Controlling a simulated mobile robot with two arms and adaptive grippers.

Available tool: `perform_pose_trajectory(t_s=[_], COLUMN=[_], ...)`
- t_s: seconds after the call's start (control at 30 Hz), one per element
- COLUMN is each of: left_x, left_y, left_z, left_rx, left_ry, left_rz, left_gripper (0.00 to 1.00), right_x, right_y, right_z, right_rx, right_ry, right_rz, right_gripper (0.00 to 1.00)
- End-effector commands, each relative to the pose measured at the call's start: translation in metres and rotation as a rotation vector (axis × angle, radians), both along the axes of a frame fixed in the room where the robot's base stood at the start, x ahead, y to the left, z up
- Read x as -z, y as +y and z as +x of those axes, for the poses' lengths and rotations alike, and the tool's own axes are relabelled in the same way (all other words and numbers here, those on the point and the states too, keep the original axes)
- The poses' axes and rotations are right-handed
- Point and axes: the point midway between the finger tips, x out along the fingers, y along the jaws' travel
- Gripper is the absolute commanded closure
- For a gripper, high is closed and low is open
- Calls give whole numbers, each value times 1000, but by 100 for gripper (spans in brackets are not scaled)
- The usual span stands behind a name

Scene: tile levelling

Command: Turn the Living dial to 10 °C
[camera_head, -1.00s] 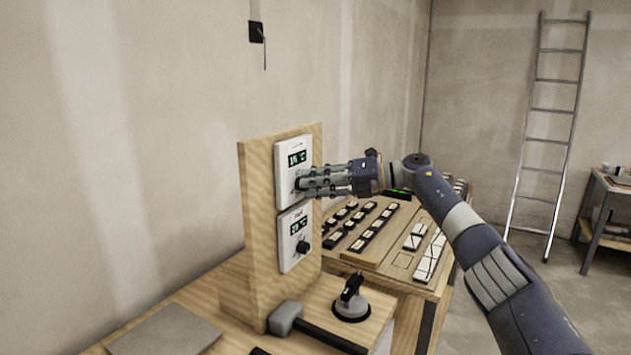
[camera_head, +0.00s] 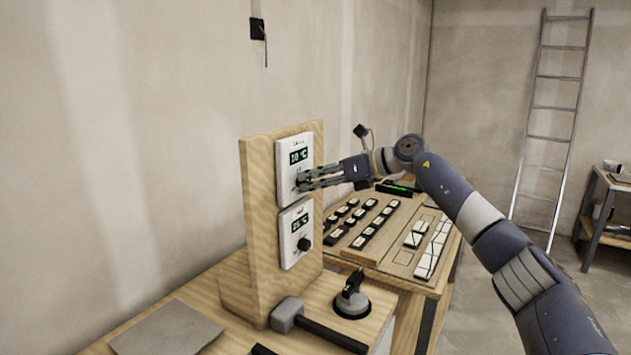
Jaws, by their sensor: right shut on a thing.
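Two white thermostat panels are fixed one above the other on a wooden post (camera_head: 262,200). The upper panel (camera_head: 283,158) has a dark display (camera_head: 299,156) that appears to read 10 °C; its small label is too blurred to read. My right gripper (camera_head: 304,181) is shut on the upper panel's dial, whose knob is mostly hidden by the fingers. The lower panel (camera_head: 287,255) has a green display (camera_head: 300,222), hard to read, and a black knob (camera_head: 304,244) that nothing touches. My left gripper is not in view.
A mallet (camera_head: 287,315) and a black suction lifter (camera_head: 351,299) lie below the post. A grey tile (camera_head: 165,329) is at front left. Behind, a table (camera_head: 386,277) holds rows of small pieces. A ladder (camera_head: 540,135) leans at the back right.

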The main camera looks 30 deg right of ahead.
Motion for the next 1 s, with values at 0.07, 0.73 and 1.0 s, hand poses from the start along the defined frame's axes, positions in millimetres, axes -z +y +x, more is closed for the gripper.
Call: perform_pose_trajectory(t_s=[0.07,0.73,1.0], left_x=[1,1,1], left_y=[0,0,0], left_z=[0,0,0], left_rx=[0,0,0], left_ry=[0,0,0], left_rz=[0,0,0], left_gripper=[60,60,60], right_x=[4,4,2], right_y=[1,1,1], right_z=[-1,-1,0], right_rx=[-3,-3,-1], right_ry=[-4,-15,-19], right_rz=[-22,-41,-40], right_gripper=[98,53,53])
